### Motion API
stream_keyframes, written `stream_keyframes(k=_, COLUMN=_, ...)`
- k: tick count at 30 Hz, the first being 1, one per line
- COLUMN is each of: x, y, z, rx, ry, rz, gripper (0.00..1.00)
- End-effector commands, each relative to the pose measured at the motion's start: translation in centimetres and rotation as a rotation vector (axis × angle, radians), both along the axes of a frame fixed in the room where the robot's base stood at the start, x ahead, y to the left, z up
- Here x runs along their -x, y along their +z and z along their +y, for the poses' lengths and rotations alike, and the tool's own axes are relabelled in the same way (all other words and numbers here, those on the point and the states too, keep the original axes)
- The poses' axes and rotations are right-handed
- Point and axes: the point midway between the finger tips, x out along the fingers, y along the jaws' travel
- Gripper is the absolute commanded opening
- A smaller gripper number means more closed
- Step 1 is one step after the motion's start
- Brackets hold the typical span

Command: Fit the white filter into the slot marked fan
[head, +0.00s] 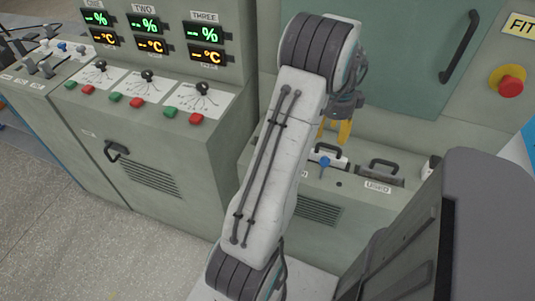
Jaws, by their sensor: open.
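My gripper (336,138) has yellow fingers, open and pointing down, above a console ledge at the right of centre. A white block with a dark handle (341,161), which looks like the white filter, sits in the ledge just below the fingers. I cannot tell whether the fingers touch its handle. A blue knob (325,162) stands in front of it. A label (304,174) left of it is mostly hidden by my arm, so I cannot read it as fan.
Right of the white block is a slot with a dark-handled grey piece (384,169) and the label USED (377,187). Another white piece (428,166) is partly hidden by my body. A red stop button (510,86) is at the upper right. Consoles with displays stand left.

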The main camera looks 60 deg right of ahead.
Motion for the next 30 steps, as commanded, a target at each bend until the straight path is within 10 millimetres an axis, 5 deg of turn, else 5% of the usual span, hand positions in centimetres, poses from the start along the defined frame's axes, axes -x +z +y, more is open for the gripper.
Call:
stream_keyframes(k=5, x=-1.3, y=0.6, z=0.3, rx=0.005, ry=0.050, rz=0.001, gripper=0.51)
stream_keyframes(k=11, x=-9.1, y=3.7, z=3.1, rx=0.034, ry=0.382, rz=0.007, gripper=0.51)
stream_keyframes(k=15, x=-16.5, y=6.7, z=8.2, rx=0.069, ry=0.766, rz=0.012, gripper=0.51)
stream_keyframes(k=21, x=-23.8, y=9.9, z=18.2, rx=0.124, ry=1.337, rz=0.020, gripper=0.51)
stream_keyframes(k=25, x=-26.0, y=11.3, z=25.1, rx=0.167, ry=1.705, rz=0.023, gripper=0.51)
stream_keyframes(k=30, x=-26.1, y=12.3, z=33.6, rx=0.233, ry=2.176, rz=0.027, gripper=0.51)
